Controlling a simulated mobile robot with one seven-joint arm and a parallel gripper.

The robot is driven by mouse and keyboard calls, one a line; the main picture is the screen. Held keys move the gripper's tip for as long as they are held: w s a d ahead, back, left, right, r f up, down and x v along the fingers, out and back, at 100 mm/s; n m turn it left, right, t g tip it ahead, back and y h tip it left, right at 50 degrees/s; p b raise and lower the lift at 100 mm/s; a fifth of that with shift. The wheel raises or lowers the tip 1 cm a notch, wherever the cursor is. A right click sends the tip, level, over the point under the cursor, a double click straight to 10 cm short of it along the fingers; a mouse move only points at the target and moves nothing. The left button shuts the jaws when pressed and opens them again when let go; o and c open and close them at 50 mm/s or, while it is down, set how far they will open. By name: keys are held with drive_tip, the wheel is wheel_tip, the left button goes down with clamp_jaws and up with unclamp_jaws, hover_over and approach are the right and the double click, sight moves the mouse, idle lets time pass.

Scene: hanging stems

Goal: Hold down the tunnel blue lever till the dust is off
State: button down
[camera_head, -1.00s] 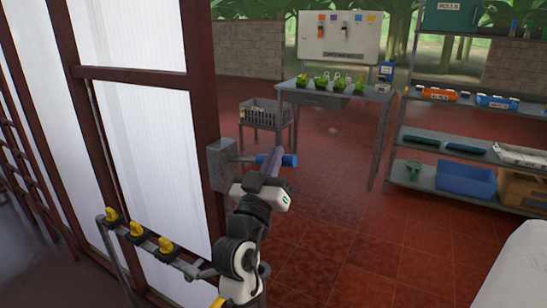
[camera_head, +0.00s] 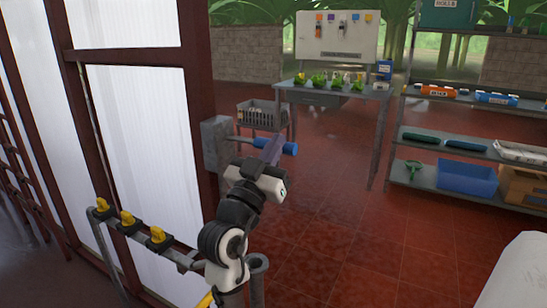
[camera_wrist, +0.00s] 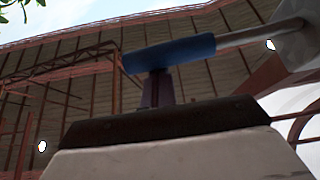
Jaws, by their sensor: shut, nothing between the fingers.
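The lever with a blue grip (camera_head: 289,148) sticks out to the right from a grey box (camera_head: 216,145) on the dark red door post. In the wrist view the blue grip (camera_wrist: 185,50) crosses above my fingers, on a grey rod (camera_wrist: 258,33). My gripper (camera_head: 272,149) is shut and empty, its purplish fingers pointing up and overlapping the grip in the head view. In the wrist view the fingertips (camera_wrist: 158,76) meet the grip's underside in the picture; whether they touch it I cannot tell. No dust can be made out.
A rail with yellow valves (camera_head: 128,222) stands at the left, before white panels (camera_head: 140,140). Behind are a table (camera_head: 340,88) with green plants and a grey crate (camera_head: 262,118). Shelves (camera_head: 450,147) stand at the right. Red tiled floor (camera_head: 350,225) lies open between.

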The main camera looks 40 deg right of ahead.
drive_tip(key=f+m+g+b, duration=0.2)
drive_tip(key=m+b, duration=0.1)
drive_tip(key=b, duration=0.1)
drive_tip(key=f+m+g+b, duration=0.2)
drive_tip(key=f+m+b, duration=0.1)
drive_tip(key=b, duration=0.2)
drive_tip(key=shift+w+h, duration=0.2)
drive_tip(key=shift+h, duration=0.2)
drive_tip(key=shift+w, duration=0.1)
idle(6.6)
